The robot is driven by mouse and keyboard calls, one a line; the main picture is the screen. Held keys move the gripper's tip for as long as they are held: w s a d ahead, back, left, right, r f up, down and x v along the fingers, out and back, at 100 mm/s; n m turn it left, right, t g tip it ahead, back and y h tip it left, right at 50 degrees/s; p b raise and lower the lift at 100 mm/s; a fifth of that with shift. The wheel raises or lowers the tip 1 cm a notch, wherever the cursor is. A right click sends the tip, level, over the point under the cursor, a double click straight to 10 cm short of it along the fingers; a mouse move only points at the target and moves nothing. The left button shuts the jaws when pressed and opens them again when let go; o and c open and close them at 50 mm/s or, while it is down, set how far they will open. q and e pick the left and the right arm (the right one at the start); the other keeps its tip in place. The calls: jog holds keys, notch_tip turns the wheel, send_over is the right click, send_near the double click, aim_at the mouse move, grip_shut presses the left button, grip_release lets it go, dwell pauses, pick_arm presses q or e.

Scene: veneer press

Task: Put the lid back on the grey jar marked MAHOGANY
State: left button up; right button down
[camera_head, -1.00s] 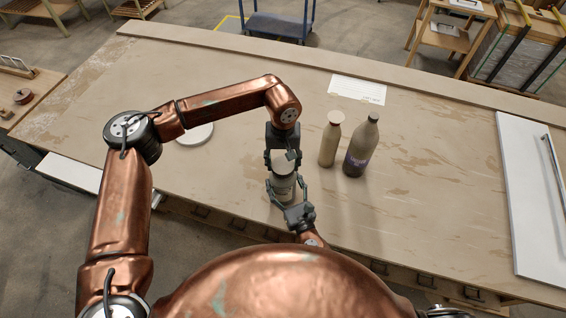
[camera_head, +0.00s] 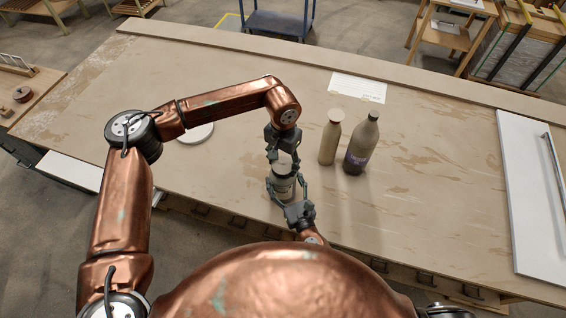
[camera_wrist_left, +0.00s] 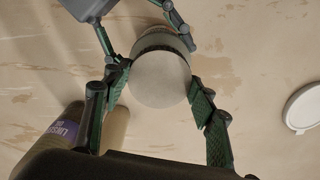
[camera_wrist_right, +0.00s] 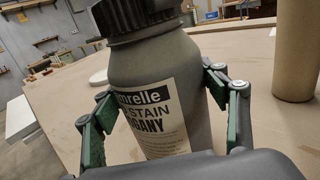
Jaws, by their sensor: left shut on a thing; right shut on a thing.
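The grey jar (camera_head: 283,187) stands near the front edge of the bench. In the right wrist view the jar (camera_wrist_right: 165,75) shows a pale label with letters ending in "OGANY". A dark ribbed lid (camera_wrist_right: 140,15) sits at its neck, its upper part cut off by the frame. My right gripper (camera_head: 284,190) is shut on the jar's body; its fingers (camera_wrist_right: 160,110) lie on both sides. My left gripper (camera_head: 283,160) points down from above, shut on the lid. In the left wrist view the lid's pale round top (camera_wrist_left: 160,80) lies between the fingers, over the jar. Whether it is fully seated cannot be told.
A beige bottle (camera_head: 330,140) and a darker bottle with a purple label (camera_head: 361,145) stand close to the right of the jar. A white disc (camera_head: 198,134) lies to the left. A paper sheet (camera_head: 358,88) and a white panel (camera_head: 530,200) lie farther off.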

pick_arm(q)
jog(key=m, duration=0.3)
jog(key=o, duration=0.7)
jog(key=shift+r, duration=2.25)
